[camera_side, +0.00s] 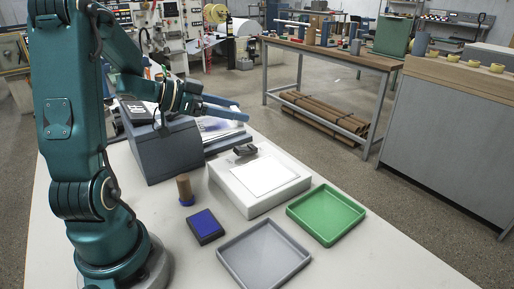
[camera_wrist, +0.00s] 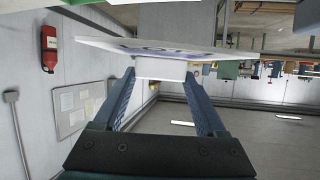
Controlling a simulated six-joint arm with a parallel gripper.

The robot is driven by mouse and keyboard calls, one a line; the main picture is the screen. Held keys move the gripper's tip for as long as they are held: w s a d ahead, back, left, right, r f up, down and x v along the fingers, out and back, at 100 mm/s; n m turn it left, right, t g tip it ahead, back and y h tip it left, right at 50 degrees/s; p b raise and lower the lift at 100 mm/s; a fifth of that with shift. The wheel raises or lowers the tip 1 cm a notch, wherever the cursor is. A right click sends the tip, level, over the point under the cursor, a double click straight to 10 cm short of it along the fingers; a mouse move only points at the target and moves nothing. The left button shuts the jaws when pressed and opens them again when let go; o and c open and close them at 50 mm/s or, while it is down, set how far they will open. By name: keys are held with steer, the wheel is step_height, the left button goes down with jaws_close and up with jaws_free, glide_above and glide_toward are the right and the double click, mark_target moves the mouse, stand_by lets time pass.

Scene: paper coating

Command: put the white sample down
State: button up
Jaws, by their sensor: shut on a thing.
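In the wrist view my gripper (camera_wrist: 160,76) is shut on a white block-like piece, the white sample (camera_wrist: 160,68). A thin white sheet (camera_wrist: 110,46) with dark marks lies across just beyond it; I cannot tell whether they are joined. In the side view a pale printed sheet (camera_side: 215,126) shows under the fingers. The sample itself is hard to make out there.
A white block (camera_side: 235,190) bears a white sheet (camera_side: 267,174) and a dark clip (camera_side: 245,150). A green tray (camera_side: 326,239) and a grey tray (camera_side: 226,258) stand in front. A stamp (camera_side: 185,189) and blue ink pad (camera_side: 204,222) are nearby. The table's right front is bare.

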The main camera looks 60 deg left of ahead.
steer(key=s+d+r+m+h, duration=0.1)
steer(key=d+r, duration=0.4)
steer(key=d, duration=0.3)
steer(key=s+d+r+m+h, duration=0.1)
steer(key=d+r, duration=0.4)
steer(key=d, duration=0.2)
steer(key=m+g+h, duration=0.7)
steer(key=m, duration=0.1)
glide_above(289, 255)
step_height(289, 255, down, 20)
steer(key=shift+s+d+r, duration=0.1)
steer(key=shift+s+d, duration=0.05)
steer(key=shift+f, duration=1.9)
